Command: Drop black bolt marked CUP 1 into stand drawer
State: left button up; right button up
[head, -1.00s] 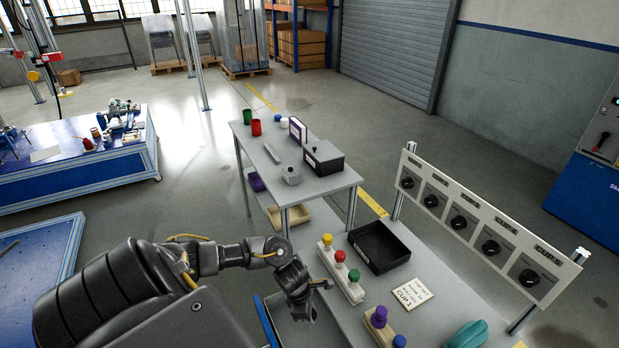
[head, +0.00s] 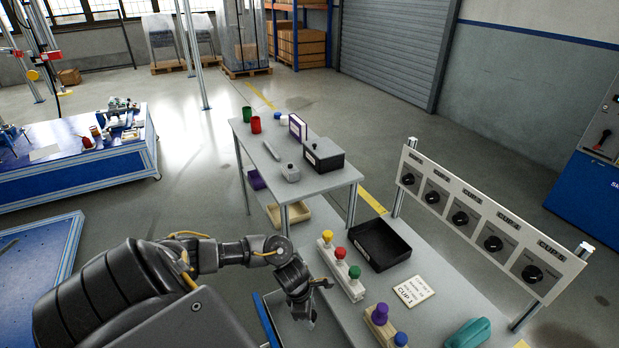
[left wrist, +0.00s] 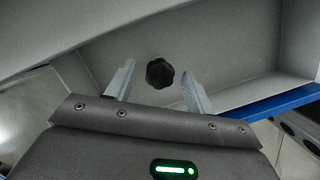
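The black bolt (left wrist: 160,72), a dark lobed knob, shows in the left wrist view between my left fingertips, with a gap on each side. It appears to be in or just above the grey drawer; its exact height is unclear, and no marking is readable. My left gripper (left wrist: 158,82) is open, with both pale fingers apart. In the head view my left gripper (head: 303,318) points down over the open stand drawer (head: 268,322), which has a blue edge. The drawer's walls (left wrist: 240,55) also show in the left wrist view. The bolt is hidden in the head view. My right gripper is not in view.
The stand top holds a row of coloured buttons (head: 341,269), an empty black tray (head: 381,244), a CUP 1 card (head: 414,291) and a teal object (head: 467,333). A panel with several black knobs (head: 493,244) stands behind. A grey table (head: 318,183) adjoins.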

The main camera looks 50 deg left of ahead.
pick_arm(q)
jog(key=shift+r+p, duration=0.5)
jog(key=shift+p, duration=0.1)
jog(key=shift+r+p, duration=0.45)
jog(key=shift+p, duration=0.15)
jog(key=b+v, duration=0.2)
jog(key=v, duration=0.9)
jog(key=shift+r, duration=0.15)
jog(key=shift+s+a, duration=0.15)
jog(key=shift+s, duration=0.05)
